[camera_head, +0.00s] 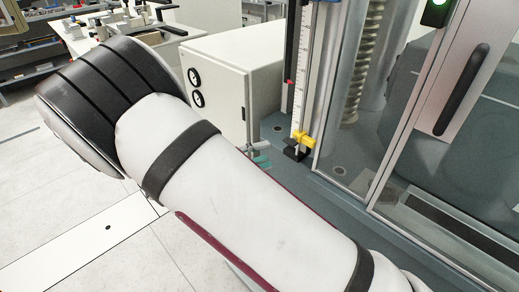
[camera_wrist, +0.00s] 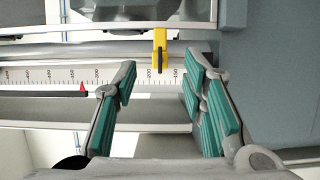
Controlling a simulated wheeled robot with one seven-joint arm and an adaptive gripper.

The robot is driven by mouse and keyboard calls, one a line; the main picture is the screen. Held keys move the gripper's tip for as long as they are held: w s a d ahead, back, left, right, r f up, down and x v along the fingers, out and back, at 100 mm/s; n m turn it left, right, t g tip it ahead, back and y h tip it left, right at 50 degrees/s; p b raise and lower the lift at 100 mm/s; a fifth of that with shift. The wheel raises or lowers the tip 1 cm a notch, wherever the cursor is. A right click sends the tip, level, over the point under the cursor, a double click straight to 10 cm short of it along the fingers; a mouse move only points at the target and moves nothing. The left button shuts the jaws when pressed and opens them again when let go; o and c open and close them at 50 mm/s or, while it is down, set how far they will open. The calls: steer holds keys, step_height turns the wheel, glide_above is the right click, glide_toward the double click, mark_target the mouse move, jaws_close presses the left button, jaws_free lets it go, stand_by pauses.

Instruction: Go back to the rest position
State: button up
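My gripper (camera_wrist: 160,112) shows in the wrist view with its two green-padded fingers spread wide apart and nothing between them. In the head view my white arm crosses the middle and hides most of the gripper; only a small green part shows beside the arm. The gripper faces the testing machine's ruler scale (camera_wrist: 130,76). A yellow clip (camera_wrist: 159,50) on the scale lies beyond the gap between the fingers, apart from them. The clip also shows in the head view (camera_head: 303,140), near the scale's lower end.
The testing machine's glass door with a black handle (camera_head: 461,89) stands at the right, with a green light (camera_head: 437,5) above it. A white cabinet with two gauges (camera_head: 215,85) stands behind my arm. Open pale floor (camera_head: 40,190) lies at the left.

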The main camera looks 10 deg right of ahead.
steer(key=s+d+r+m+g+y+p, duration=0.2)
steer(key=s+d+r+g+y+p, duration=0.3)
steer(key=s+d+r+y, duration=0.6)
steer(key=s+r+t+y+p, duration=0.1)
steer(key=s+r+t+y, duration=0.1)
steer(key=s+r, duration=0.4)
steer(key=s+d+r+t+y+p, duration=0.1)
steer(key=s+r+y, duration=0.3)
steer(key=s, duration=0.8)
steer(key=shift+s+r+m+t+p, duration=0.15)
steer(key=shift+r+m+t+p, duration=0.15)
steer(key=shift+r+t+p, duration=0.6)
steer(key=shift+r, duration=0.15)
